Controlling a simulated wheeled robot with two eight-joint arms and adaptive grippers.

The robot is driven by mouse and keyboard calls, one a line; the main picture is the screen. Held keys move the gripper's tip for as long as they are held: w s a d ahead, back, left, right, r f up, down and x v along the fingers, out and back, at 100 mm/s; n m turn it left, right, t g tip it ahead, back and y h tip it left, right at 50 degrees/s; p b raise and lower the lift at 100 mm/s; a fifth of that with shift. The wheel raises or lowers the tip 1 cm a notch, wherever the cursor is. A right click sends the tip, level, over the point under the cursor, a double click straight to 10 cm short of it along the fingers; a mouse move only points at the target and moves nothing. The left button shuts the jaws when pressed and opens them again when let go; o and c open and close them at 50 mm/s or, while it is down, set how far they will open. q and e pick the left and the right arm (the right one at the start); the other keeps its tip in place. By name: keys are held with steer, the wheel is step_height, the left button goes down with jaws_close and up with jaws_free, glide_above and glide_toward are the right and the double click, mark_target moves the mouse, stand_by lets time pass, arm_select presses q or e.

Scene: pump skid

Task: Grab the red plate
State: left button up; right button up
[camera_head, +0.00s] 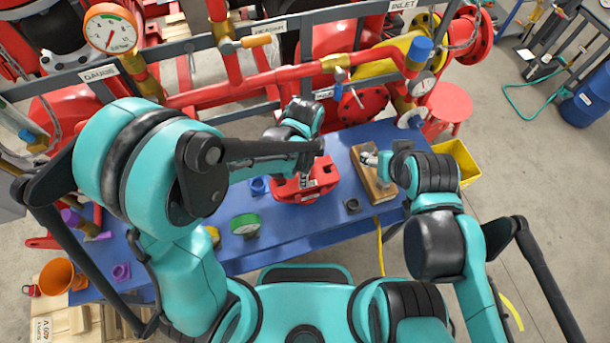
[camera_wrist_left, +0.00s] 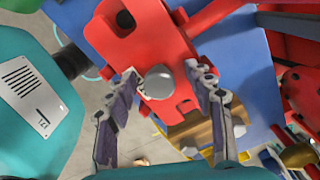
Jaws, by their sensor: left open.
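The red plate (camera_head: 322,178) lies on the blue bench in the head view, with notches along its edge. In the left wrist view the red plate (camera_wrist_left: 135,45) carries a round grey knob (camera_wrist_left: 158,80) and has a dark hole near its far end. My left gripper (camera_wrist_left: 165,76) is open, with one finger on each side of the knob; I cannot tell whether they touch it. In the head view my left gripper (camera_head: 305,179) is over the plate and partly hidden by my arm. My right gripper (camera_head: 369,157) is over a wooden block (camera_head: 374,184); its jaw state is unclear.
The blue bench (camera_head: 285,235) also bears a green round part (camera_head: 245,224), a blue ring (camera_head: 258,186) and a dark square part (camera_head: 352,205). Red pipes (camera_head: 270,78) and a grey rail stand behind. A yellow bin (camera_head: 455,162) is at the right.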

arm_select(q)
jaws_close()
stand_by(0.3)
